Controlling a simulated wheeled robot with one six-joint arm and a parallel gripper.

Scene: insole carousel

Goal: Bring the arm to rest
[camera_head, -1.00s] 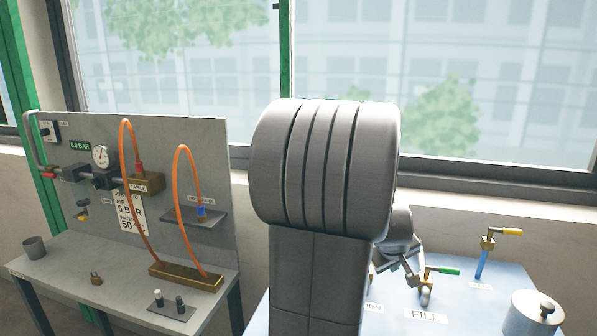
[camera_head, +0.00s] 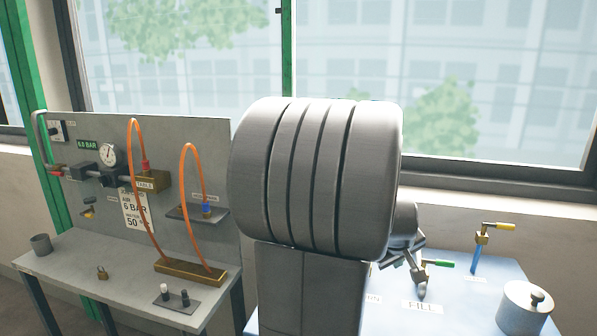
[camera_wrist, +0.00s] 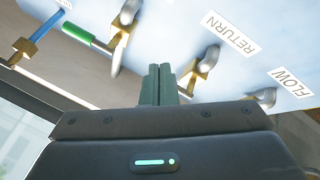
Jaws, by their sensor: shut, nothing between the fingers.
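My gripper shows in the wrist view (camera_wrist: 160,80) with its two dark green fingers pressed together and nothing between them. It points toward the light blue table with the valves. In the head view the gripper is mostly hidden behind my large grey arm link; a small part of my wrist shows to the right of that link, above the blue table (camera_head: 490,290). In the wrist view the fingers overlap the table's edge, and I cannot tell how near they are to the valve fittings.
A green-handled valve (camera_head: 438,265) and a yellow-handled valve (camera_head: 490,232) stand on the blue table, with a lidded metal pot (camera_head: 525,308) at right. A grey bench (camera_head: 130,285) with orange hoses (camera_head: 190,160) is at left. A window wall is behind.

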